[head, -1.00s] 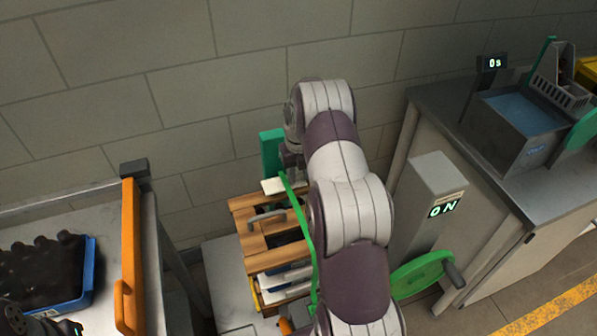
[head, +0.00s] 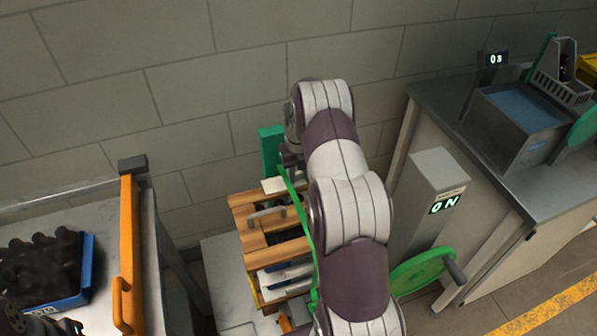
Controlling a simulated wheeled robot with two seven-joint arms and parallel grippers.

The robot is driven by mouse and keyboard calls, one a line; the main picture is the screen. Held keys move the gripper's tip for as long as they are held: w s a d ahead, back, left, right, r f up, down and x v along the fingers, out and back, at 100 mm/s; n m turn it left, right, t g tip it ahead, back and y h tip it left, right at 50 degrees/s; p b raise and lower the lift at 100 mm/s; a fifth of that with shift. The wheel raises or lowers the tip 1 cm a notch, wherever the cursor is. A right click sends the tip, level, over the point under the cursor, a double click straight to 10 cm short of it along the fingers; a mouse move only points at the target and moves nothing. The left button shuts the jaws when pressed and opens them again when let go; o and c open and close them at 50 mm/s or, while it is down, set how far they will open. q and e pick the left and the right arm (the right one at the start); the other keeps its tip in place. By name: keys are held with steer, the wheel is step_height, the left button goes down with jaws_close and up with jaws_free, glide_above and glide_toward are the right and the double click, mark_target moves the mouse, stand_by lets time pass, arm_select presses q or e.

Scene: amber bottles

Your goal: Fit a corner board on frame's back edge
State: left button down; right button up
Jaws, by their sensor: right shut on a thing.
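The wooden frame (head: 240,204) lies on top of a stack left of my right arm, with a grey handle (head: 267,216) on it. A short cream piece, which looks like the corner board (head: 272,185), is at the frame's back edge. Whether it is seated there I cannot tell. My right gripper (head: 289,163) is just above it, shut on it as far as I can see; the fingertips are small and partly hidden by my arm. My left gripper (head: 40,322) shows only as dark parts at the bottom left corner, and its jaws cannot be made out.
A green upright plate (head: 271,150) stands behind the frame, and a green strip (head: 300,222) runs along its right side. A blue crate (head: 88,268) of dark bottles stands left, beside an orange bar (head: 129,235). A grey post (head: 425,185) and green handwheel (head: 421,273) stand right.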

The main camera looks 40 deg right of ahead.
steer(key=shift+f, duration=0.2)
steer(key=o, duration=1.1)
steer(key=shift+r+p, duration=2.55)
steer(key=shift+r, duration=1)
